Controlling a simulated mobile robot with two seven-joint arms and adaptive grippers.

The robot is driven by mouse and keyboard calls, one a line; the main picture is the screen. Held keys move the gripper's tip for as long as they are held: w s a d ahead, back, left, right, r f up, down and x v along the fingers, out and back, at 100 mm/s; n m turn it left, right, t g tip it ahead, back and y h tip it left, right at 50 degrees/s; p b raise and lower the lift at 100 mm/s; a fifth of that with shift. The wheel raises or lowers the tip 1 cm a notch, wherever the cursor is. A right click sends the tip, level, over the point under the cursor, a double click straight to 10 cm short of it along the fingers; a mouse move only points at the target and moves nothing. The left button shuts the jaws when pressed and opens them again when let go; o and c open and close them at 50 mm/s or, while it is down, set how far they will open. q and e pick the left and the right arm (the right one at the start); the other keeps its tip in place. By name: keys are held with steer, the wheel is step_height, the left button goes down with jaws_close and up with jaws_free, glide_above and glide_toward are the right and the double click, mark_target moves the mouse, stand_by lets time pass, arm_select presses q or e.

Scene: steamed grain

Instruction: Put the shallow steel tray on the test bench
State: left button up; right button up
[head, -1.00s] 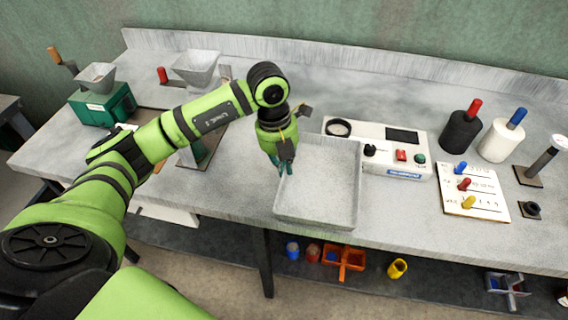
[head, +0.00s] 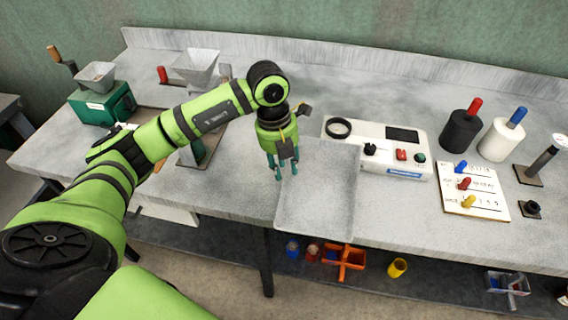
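The shallow steel tray (head: 318,195) is a grey, square, empty-looking tray at the front of the test bench (head: 420,228). My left gripper (head: 282,171) points down at the tray's left rim. Its fingers are spread apart with a visible gap, and the right finger overlaps the tray's left edge in the picture. I cannot tell whether a finger touches the rim. My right gripper is out of view.
A white control box (head: 408,173) stands just right of the tray. Farther right are a black cylinder (head: 459,133), a white cylinder (head: 501,140) and a pegged board (head: 484,206). Green grinder (head: 103,108) stands at left.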

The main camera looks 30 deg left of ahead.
arm_select(q)
step_height(320, 180, up, 12)
steer(key=a+b, duration=0.1)
steer(key=b, duration=0.2)
steer(key=shift+s+a, duration=0.25)
